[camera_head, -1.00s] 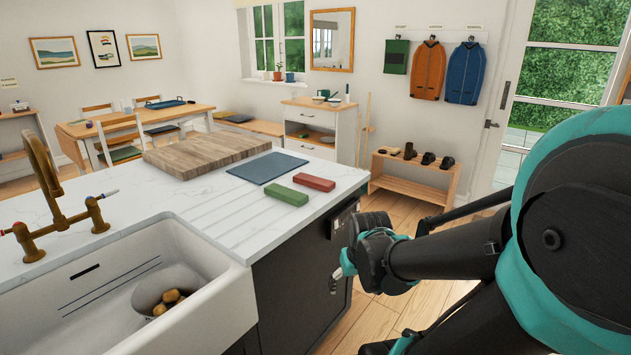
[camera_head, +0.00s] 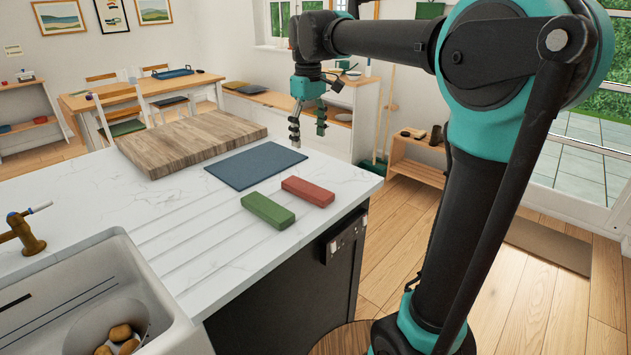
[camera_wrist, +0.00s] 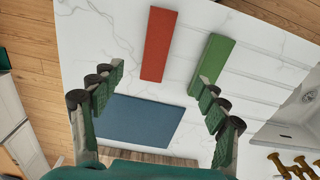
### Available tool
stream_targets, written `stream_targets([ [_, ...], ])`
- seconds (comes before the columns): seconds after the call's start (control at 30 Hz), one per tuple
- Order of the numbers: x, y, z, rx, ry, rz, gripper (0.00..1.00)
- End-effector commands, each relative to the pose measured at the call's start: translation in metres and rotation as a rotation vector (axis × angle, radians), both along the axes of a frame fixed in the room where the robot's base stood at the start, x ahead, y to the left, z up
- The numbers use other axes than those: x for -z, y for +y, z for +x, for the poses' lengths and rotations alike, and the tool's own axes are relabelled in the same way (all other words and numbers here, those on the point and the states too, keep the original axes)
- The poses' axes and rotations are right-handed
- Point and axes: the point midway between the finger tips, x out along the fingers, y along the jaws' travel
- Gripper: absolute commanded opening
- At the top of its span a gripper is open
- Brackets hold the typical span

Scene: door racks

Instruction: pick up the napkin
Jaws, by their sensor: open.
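A flat dark blue rectangle (camera_head: 256,165) lies on the white counter and looks like the napkin. It also shows in the wrist view (camera_wrist: 140,122), low in the picture between my fingers. A red block (camera_head: 308,191) and a green block (camera_head: 268,210) lie side by side in front of it; the wrist view shows the red one (camera_wrist: 159,45) and the green one (camera_wrist: 211,62) as well. My gripper (camera_head: 308,122) points down, open and empty, above the counter near the blue rectangle's far right corner. In the wrist view its fingers (camera_wrist: 158,88) are spread wide.
A thick wooden board (camera_head: 190,142) lies left of the blue rectangle. A sink (camera_head: 90,300) with a bowl of potatoes is at the near left. The counter (camera_head: 150,215) is clear between sink and blocks.

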Motion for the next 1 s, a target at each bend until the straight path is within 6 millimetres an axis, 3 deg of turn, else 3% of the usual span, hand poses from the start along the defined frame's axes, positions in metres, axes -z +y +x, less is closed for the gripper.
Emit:
stream_targets([
  [0.17, 0.005, 0.004, 0.000, -0.017, 0.008, -0.003, 0.74],
  [0.7, 0.105, 0.003, 0.001, -0.014, 0.006, -0.002, 0.74],
  [1.0, 0.126, 0.003, 0.001, -0.013, 0.006, -0.002, 0.74],
])
